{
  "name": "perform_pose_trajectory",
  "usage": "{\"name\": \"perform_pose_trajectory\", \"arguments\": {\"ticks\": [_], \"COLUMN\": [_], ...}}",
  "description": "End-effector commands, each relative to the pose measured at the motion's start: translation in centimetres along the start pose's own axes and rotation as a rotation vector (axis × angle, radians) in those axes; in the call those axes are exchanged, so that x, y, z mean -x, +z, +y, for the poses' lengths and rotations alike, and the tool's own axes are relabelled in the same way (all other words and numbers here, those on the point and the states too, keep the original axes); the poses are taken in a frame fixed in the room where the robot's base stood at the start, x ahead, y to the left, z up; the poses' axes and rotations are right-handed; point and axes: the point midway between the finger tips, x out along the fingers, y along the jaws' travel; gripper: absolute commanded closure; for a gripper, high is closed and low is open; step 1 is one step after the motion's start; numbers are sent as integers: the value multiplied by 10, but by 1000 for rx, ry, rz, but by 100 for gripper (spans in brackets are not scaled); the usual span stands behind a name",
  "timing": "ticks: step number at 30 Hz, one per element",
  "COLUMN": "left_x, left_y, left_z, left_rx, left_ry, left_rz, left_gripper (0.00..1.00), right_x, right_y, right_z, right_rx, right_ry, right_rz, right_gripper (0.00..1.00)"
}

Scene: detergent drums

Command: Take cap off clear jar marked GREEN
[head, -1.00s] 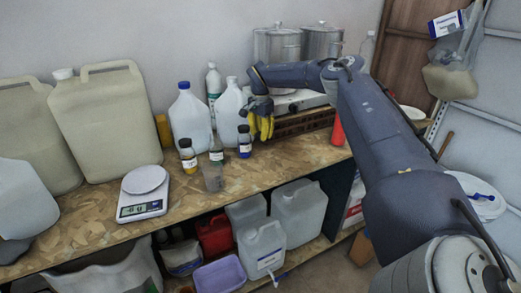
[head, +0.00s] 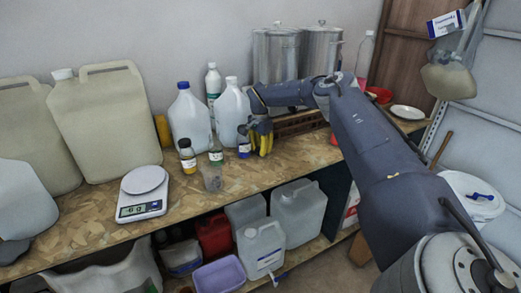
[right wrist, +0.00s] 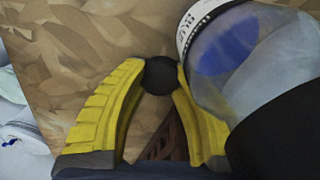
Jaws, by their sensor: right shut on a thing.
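The clear jar marked GREEN (head: 216,157) stands on the bench between a yellow-labelled jar (head: 187,157) and a blue-labelled jar (head: 243,147). It is too small for me to tell whether its top is bare. My right gripper (head: 260,148) is just right of the blue-labelled jar, low over the bench. In the right wrist view, its yellow fingers (right wrist: 160,72) are shut on a small round black thing (right wrist: 160,76) that looks like a cap. A clear jar with blue inside (right wrist: 225,55) and a black cap (right wrist: 285,130) stands close beside the right finger. My left gripper is out of view.
A clear cup (head: 212,179) stands in front of the jars, and a scale (head: 143,194) is to the left. White jugs (head: 190,122) stand behind the jars. Steel pots (head: 277,55) are behind my arm. The front bench strip right of the cup is clear.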

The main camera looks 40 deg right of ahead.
Motion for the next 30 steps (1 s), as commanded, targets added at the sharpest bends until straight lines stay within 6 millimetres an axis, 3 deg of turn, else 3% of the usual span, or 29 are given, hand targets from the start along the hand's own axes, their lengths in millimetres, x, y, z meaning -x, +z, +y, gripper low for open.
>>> {"name": "perform_pose_trajectory", "arguments": {"ticks": [7, 8, 12, 23, 30], "left_x": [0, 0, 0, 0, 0], "left_y": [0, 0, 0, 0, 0], "left_z": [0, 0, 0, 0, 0], "left_rx": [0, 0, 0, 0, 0], "left_ry": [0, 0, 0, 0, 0], "left_rz": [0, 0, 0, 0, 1], "left_gripper": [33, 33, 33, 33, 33], "right_x": [-3, -2, -2, 3, 37], "right_y": [0, 0, 0, 0, 0], "right_z": [0, 0, 0, 0, -1], "right_rx": [0, 0, 0, 0, 0], "right_ry": [0, 0, 0, -1, -3], "right_rz": [0, 0, 0, 0, 0], "right_gripper": [100, 67, 50, 50, 50]}}
